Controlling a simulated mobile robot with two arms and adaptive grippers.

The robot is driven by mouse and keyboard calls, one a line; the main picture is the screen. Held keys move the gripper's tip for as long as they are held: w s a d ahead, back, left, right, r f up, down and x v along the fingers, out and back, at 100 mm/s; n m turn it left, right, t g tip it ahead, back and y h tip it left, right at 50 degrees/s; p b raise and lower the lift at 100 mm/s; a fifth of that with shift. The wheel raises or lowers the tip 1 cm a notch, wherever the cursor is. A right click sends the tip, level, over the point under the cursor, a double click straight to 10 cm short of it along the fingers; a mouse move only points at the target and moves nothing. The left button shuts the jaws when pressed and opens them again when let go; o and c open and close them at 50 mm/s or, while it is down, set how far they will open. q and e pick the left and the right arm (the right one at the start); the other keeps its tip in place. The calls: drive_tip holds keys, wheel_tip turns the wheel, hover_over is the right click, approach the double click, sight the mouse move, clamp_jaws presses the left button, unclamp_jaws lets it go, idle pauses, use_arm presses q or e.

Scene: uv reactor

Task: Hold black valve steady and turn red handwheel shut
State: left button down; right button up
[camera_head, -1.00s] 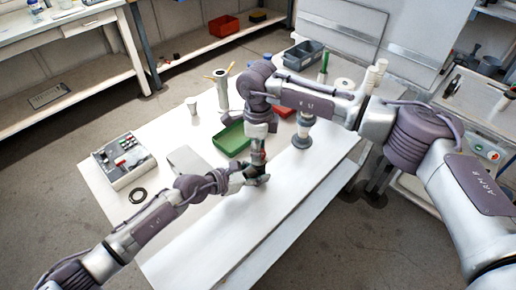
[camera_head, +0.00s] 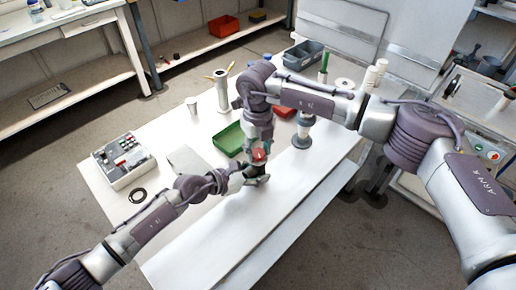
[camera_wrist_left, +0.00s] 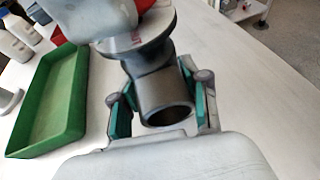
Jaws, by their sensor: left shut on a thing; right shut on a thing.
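The black valve (camera_wrist_left: 165,95) fills the middle of the left wrist view, with its dark open pipe end facing the camera. My left gripper (camera_wrist_left: 158,100) is shut on it, with teal-padded fingers on either side. In the head view my left gripper (camera_head: 258,180) is low over the table, and the valve is mostly hidden there. The red handwheel (camera_head: 259,155) sits on top of the valve. My right gripper (camera_head: 262,147) comes down from above and is shut on the handwheel. Its fingertips are partly hidden, and its grey body covers much of the wheel in the wrist view.
A green tray (camera_head: 219,140) lies just behind and left of the valve. A control box (camera_head: 124,162) and a black ring (camera_head: 137,195) are on the table's left. Several cups and cylinders stand farther back. The front right of the white table (camera_head: 290,190) is clear.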

sight(258, 152)
use_arm(q)
drive_tip(key=shift+f, duration=0.1)
use_arm(e)
drive_tip(key=m, duration=1.2)
drive_tip(key=shift+m, duration=0.3)
idle(0.3)
drive_tip(key=o, duration=1.2)
drive_tip(key=shift+d, duration=0.1)
drive_tip(key=shift+c, duration=0.2)
wheel_tip(258, 152, up, 12)
